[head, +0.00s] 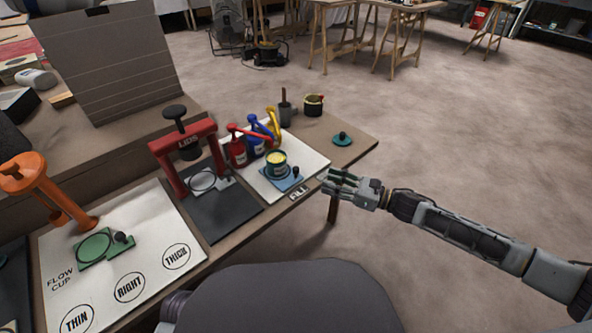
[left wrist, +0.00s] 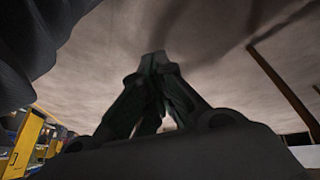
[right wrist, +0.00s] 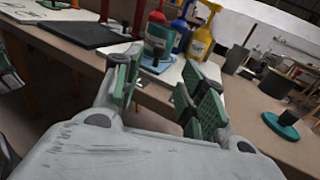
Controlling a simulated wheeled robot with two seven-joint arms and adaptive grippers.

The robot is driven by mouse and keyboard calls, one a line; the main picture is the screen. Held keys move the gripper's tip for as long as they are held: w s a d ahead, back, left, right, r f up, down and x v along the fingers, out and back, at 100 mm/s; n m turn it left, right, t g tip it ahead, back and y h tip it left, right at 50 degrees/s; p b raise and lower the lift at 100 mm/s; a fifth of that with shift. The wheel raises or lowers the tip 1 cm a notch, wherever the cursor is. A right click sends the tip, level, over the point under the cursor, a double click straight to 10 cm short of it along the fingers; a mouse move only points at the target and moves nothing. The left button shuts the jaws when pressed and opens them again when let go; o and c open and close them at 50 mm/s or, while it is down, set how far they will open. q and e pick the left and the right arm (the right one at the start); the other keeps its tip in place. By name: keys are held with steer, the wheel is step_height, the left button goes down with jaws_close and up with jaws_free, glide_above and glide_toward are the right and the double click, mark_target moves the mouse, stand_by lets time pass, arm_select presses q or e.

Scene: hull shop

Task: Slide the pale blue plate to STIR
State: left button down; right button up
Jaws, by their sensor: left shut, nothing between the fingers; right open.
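The pale blue plate (head: 285,186) lies on a white board (head: 309,158) toward the right part of the bench in the head view. A small tin with yellow contents (head: 277,163) stands on it, and a dark knob (head: 296,171) rises at its right end. My right gripper (head: 326,181) is open and empty, right of the plate and apart from it. In the right wrist view the plate (right wrist: 153,66) shows beyond the open fingers. My left gripper (left wrist: 158,62) is shut and empty in the left wrist view, outside the head view. I cannot read a STIR label.
Red, blue and yellow pump bottles (head: 257,139) stand behind the tin. A red LIDS press (head: 184,150) is on the left. Floor is open right of the bench.

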mark_target(296, 168)
steer(key=shift+b+x, duration=0.6)
steer(key=shift+x, duration=3.85)
steer(key=shift+w+a+b, duration=0.35)
steer(key=shift+w+a, duration=0.05)
steer(key=shift+a, duration=0.2)
steer(key=shift+w+a, duration=0.3)
steer(key=shift+a, duration=0.25)
arm_select(q)
steer(key=shift+n+t+h, duration=0.3)
steer(key=shift+t, duration=0.2)
steer(key=shift+w+d+f, duration=0.1)
steer(key=shift+d+f, duration=0.1)
steer(key=shift+f, duration=0.6)
steer(key=shift+d+f, duration=0.15)
steer(key=shift+f, duration=0.7)
steer(key=shift+w+d+f, duration=0.1)
steer(key=shift+d+f, duration=0.1)
steer(key=shift+f, duration=0.6)
arm_select(e)
steer(key=shift+w+a, duration=0.25)
steer(key=shift+a, duration=0.1)
arm_select(q)
steer(key=shift+s, duration=0.1)
arm_select(e)
steer(key=shift+c, duration=0.3)
jaws_close()
